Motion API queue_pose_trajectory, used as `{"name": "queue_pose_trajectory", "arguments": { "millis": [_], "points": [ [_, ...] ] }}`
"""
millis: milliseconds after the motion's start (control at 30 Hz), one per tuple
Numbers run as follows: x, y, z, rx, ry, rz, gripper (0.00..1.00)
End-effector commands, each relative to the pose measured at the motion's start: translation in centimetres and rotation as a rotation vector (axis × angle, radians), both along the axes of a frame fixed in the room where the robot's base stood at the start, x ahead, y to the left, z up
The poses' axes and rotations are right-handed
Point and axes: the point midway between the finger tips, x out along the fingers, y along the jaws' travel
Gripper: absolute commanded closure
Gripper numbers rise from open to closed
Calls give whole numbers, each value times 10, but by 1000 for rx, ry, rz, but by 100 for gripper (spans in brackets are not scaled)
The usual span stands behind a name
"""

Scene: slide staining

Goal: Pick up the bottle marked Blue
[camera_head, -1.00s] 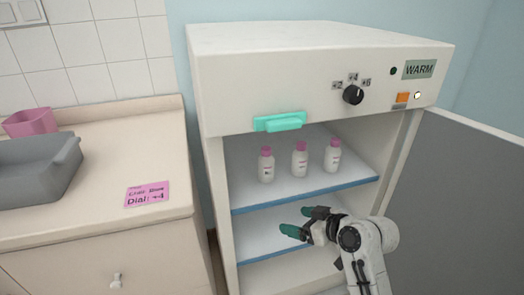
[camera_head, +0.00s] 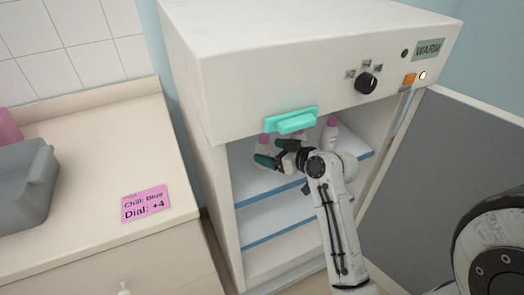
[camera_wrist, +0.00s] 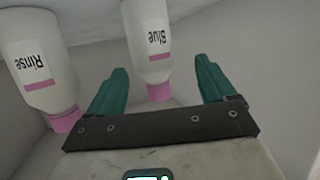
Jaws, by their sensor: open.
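The bottle marked Blue (camera_wrist: 150,40) is white with a pink cap. In the wrist view its label reads upside down, and its cap end shows between my two green fingers. My gripper (camera_wrist: 161,64) is open; I cannot tell whether the fingertips reach around the bottle or stop short of it. In the head view my gripper (camera_head: 270,152) is at the cabinet's upper shelf, in front of the left and middle bottles and partly covering them. The labels there are too small or hidden, so I cannot tell which one is Blue.
A bottle marked Rinse (camera_wrist: 38,65) is close on the left in the wrist view. A right bottle (camera_head: 331,137) stands on the upper shelf (camera_head: 250,187). The open cabinet door (camera_head: 440,175) is at right, the turquoise handle (camera_head: 291,121) above. A pink note (camera_head: 146,204) lies on the counter.

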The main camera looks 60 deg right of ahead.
Motion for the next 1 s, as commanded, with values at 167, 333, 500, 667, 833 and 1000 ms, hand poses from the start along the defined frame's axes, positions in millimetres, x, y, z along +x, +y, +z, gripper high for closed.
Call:
{"name": "queue_pose_trajectory", "arguments": {
  "millis": [167, 333, 500, 667, 833, 1000],
  "points": [
    [12, -3, -4, -1, 1, -1, 16],
    [26, -12, -10, -1, 2, -1, 16],
    [47, -20, -19, 0, 1, 1, 16],
    [56, -22, -23, -1, 1, -1, 16],
    [56, -23, -23, -1, 1, -1, 16],
    [56, -22, -23, -1, 1, -1, 29]
  ]
}}
